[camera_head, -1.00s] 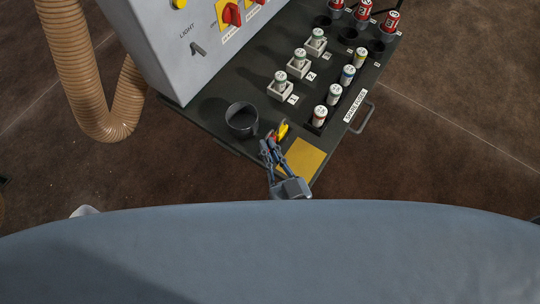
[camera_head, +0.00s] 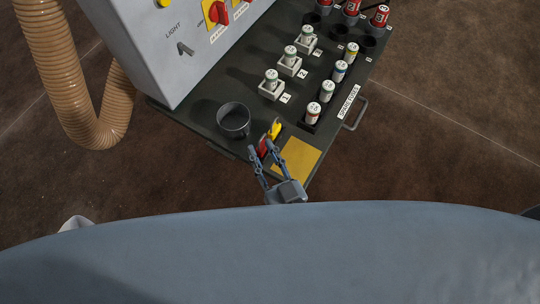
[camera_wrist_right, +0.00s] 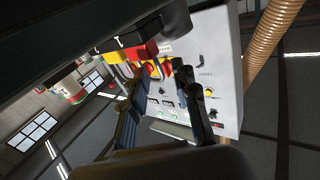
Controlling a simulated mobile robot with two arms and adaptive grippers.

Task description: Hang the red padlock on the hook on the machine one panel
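The red padlock (camera_head: 264,148) is at the front of the dark shelf, beside a yellow padlock (camera_head: 275,129). My right gripper (camera_head: 263,150) is open, its fingertips on either side of the red padlock; I cannot tell whether they touch it. In the right wrist view the two fingers (camera_wrist_right: 160,82) are spread, with red and yellow bodies beyond their tips. A dark hook (camera_head: 185,48) is on the grey machine panel (camera_head: 160,60), and it also shows in the right wrist view (camera_wrist_right: 201,60). My left gripper is not in view.
A dark round cup (camera_head: 234,121) stands left of the padlocks. A yellow plate (camera_head: 297,161) lies to the right. Several fuses (camera_head: 313,112) stand in holders farther back. A metal handle (camera_head: 355,115) sticks out at the shelf's right edge. A ribbed hose (camera_head: 55,80) hangs at left.

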